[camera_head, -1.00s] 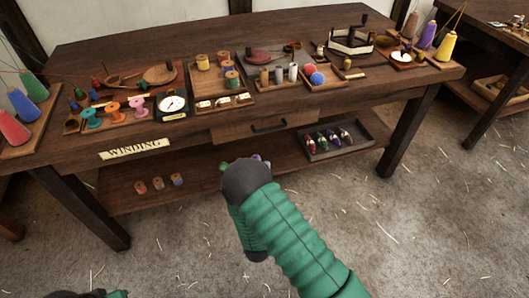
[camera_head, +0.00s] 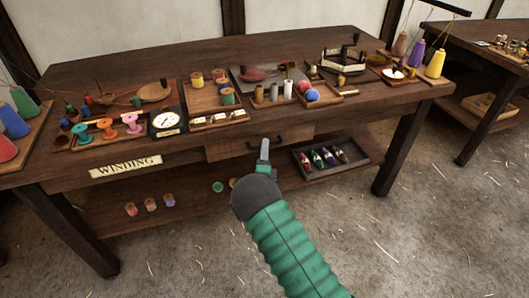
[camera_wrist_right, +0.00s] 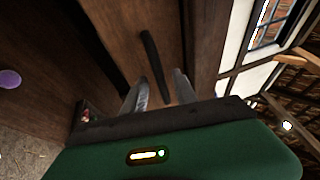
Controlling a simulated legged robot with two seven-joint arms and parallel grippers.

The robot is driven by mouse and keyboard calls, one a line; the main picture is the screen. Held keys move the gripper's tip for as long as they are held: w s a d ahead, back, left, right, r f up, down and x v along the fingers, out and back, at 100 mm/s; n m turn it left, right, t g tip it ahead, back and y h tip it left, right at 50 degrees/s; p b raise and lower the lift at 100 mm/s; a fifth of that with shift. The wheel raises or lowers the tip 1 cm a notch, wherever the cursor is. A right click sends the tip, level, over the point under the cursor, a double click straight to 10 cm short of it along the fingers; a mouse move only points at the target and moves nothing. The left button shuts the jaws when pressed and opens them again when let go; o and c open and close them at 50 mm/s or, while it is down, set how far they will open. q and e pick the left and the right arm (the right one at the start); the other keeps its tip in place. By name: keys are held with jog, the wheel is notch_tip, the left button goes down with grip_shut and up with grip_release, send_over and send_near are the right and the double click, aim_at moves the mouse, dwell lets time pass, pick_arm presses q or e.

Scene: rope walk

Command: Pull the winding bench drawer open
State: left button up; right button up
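The winding bench (camera_head: 200,75) is a dark wooden table with a "WINDING" label (camera_head: 126,167) on its front. Its drawer (camera_head: 226,149) is a plain wooden front under the top edge, and it looks shut. The dark bar handle (camera_head: 280,138) is partly hidden by my right gripper (camera_head: 265,146). In the right wrist view the handle (camera_wrist_right: 152,55) stands out from the drawer front. There my right gripper (camera_wrist_right: 160,90) has its fingers apart, with the handle's near end showing between them. I cannot tell whether they touch it. My left gripper is not in view.
Spools, a dial (camera_head: 167,122) and trays crowd the bench top above the drawer. On the lower shelf stand a tray of colored bobbins (camera_head: 365,160) at right and small spools (camera_head: 151,204) at left. Straw-strewn floor (camera_head: 400,240) lies clear in front.

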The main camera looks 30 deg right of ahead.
jog(key=shift+d, duration=0.15)
jog(key=shift+c, duration=0.5)
grip_shut()
jog(key=shift+f, duration=0.2)
dwell(0.6)
